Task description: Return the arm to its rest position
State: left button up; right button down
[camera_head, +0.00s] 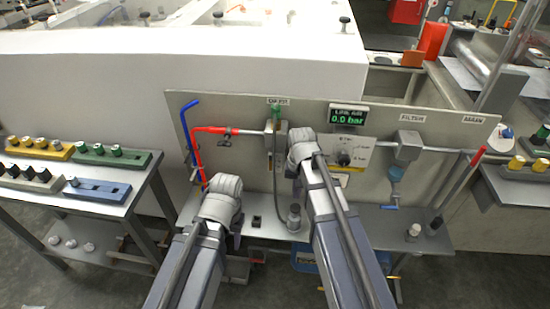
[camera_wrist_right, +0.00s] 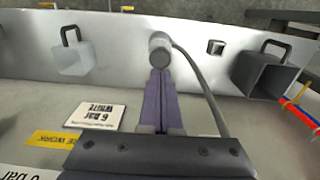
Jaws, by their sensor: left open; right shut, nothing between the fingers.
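My left arm comes in from the lower left in the head view, and its gripper end (camera_head: 222,200) is over the left part of the bench by the panel. Its fingers are mostly hidden by the wrist. My right arm reaches up to the middle of the panel (camera_head: 255,110), with its gripper end (camera_head: 303,150) in front of the panel. In the right wrist view the right gripper's purple fingers (camera_wrist_right: 158,103) are shut together with nothing between them. They point at a grey capped cylinder (camera_wrist_right: 160,47) with a hose; I cannot tell whether they touch it.
A green display (camera_head: 348,117) reads 0.0 bar, left of a filter (camera_head: 408,146). Blue (camera_head: 186,125) and red (camera_head: 214,130) pipes are at the panel's left. A side table holds yellow (camera_head: 40,148), green (camera_head: 110,155) and blue (camera_head: 97,190) blocks. A white wall stands behind.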

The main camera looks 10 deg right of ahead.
notch_tip(320, 180, up, 2)
jog(key=shift+r+p, duration=0.2)
jog(key=shift+p, duration=0.65)
jog(key=s+a+r+n+p, duration=0.3)
jog(key=s+a, duration=0.2)
jog(key=s, duration=0.2)
jog(key=s+a+r+n+h+p, duration=0.1)
jog(key=s+a+r+n+p, duration=0.2)
jog(key=s, duration=0.4)
jog(key=shift+s+a+r+n+p, duration=0.15)
jog(key=shift+a+r+n+p, duration=0.3)
jog(key=shift+a, duration=0.8)
jog(key=shift+f, duration=0.1)
